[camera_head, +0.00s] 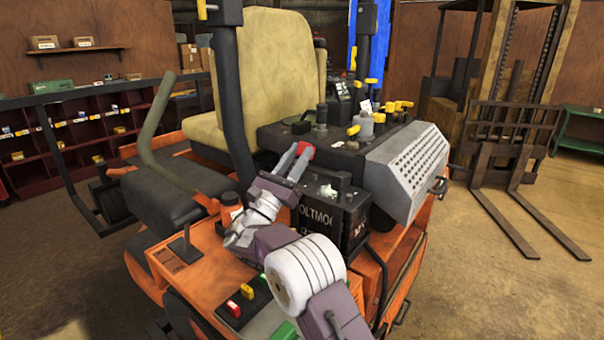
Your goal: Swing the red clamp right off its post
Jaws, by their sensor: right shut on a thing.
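The red clamp (306,150) shows as a small red piece at the tips of my right gripper (296,158), above the back left of the black battery (343,226). My right gripper is shut on the clamp, its two grey fingers pointing up and away. The post is hidden behind the fingers and the clamp, so I cannot tell whether the clamp still touches it. A pale fitting (328,192) lies on the battery top. My left gripper is out of view.
The orange mower carries a tan seat (268,70) behind the gripper and a console with yellow knobs (375,122) to the right. A black upright bar (230,100) stands close left. A forklift (500,130) stands at the back right.

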